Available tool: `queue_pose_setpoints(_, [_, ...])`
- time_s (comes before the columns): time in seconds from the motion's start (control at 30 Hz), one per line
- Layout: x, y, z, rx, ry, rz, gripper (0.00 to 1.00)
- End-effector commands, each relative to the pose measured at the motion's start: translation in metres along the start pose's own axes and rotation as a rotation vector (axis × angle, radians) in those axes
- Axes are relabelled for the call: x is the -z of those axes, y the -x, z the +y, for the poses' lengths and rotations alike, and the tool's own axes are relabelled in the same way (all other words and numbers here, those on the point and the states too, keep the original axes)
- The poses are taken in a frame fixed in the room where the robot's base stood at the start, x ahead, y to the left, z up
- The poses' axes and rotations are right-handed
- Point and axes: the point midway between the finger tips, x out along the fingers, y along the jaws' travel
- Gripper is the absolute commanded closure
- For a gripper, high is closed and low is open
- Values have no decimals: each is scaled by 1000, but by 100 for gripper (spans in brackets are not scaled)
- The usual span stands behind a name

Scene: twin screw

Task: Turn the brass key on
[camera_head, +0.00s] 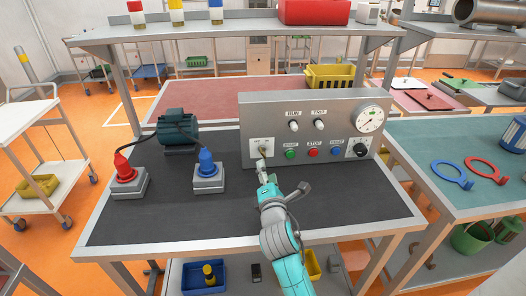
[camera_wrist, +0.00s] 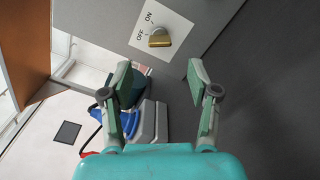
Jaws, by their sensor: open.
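The brass key (camera_wrist: 159,41) sticks out of a white plate (camera_wrist: 148,29) marked OFF and ON in the wrist view. I cannot tell for certain which mark the key points to. In the head view the plate (camera_head: 261,144) is at the lower left of the grey control panel (camera_head: 262,107), with the key low on it. My gripper (camera_wrist: 158,78) is open and empty, its two fingers apart. The key lies beyond the fingertips, roughly in line with the gap, and is not touched. In the head view my gripper (camera_head: 264,178) is just in front of the panel, below the plate.
The panel also carries green (camera_head: 291,154), red (camera_head: 313,152) and blue (camera_head: 336,151) buttons, a black knob (camera_head: 360,149) and a gauge (camera_head: 369,119). A red plug-like part (camera_head: 123,167) and a blue one (camera_head: 207,162) stand left on the dark bench.

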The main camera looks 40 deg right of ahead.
Motion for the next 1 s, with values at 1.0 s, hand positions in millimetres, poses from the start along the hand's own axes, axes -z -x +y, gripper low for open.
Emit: queue_pose_setpoints(1.0, [0,-95,0,0,0,0,45])
